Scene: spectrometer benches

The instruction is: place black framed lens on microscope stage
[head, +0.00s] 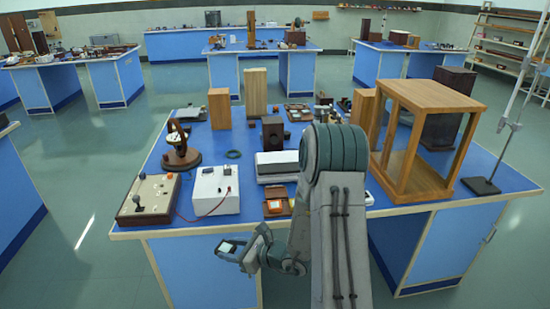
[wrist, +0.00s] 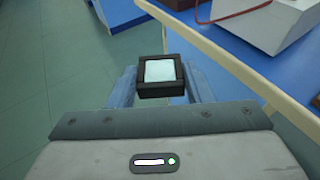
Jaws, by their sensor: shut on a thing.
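The black framed lens (wrist: 160,88) is a small square dark block with a pale glassy centre. My gripper (wrist: 160,78) is shut on it, with one blue-grey finger at each side. In the head view the lens (head: 229,247) shows in my gripper (head: 236,251), in front of the bench's near edge and below its top. The frames do not clearly show a microscope stage. A brass-and-dark instrument on a round wooden base (head: 181,158) stands at the bench's left, and I cannot tell whether it is a microscope.
The blue bench (head: 255,222) has a pale wooden edge. Near its front stand a white box (head: 215,190) with a red lead, a switch box (head: 150,197) and a small wooden-framed item (head: 278,202). An open wooden frame (head: 435,97) stands at the right. Floor at the left is clear.

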